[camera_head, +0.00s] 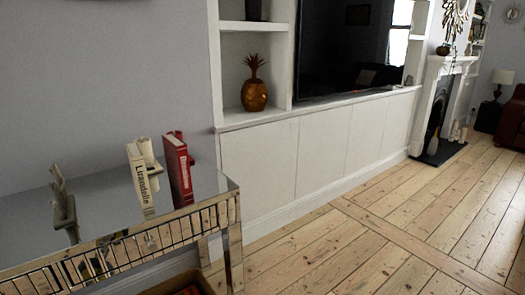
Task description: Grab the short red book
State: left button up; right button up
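A red book (178,168) with pale lettering on its spine stands upright near the right end of a mirrored table (205,185). A cream book (143,178) with dark lettering stands just to its left, with a narrow gap showing between them at the front. The red book is about as tall as the cream one. A dark grey, narrow upright object (63,207), perhaps another book, stands further left on the table. Neither of my grippers is in view.
A brown object (180,284) shows at the bottom edge, below the tabletop. White built-in cabinets (262,165) run along the wall, with a pineapple ornament (254,92) and a television (350,45). The wooden floor (370,235) to the right is clear.

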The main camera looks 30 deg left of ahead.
aim_at(176, 152)
jog(key=z, duration=0.25)
jog(key=i, duration=1.45)
jog(key=u, duration=1.15)
jog(key=i, duration=0.9)
jog(key=u, duration=1)
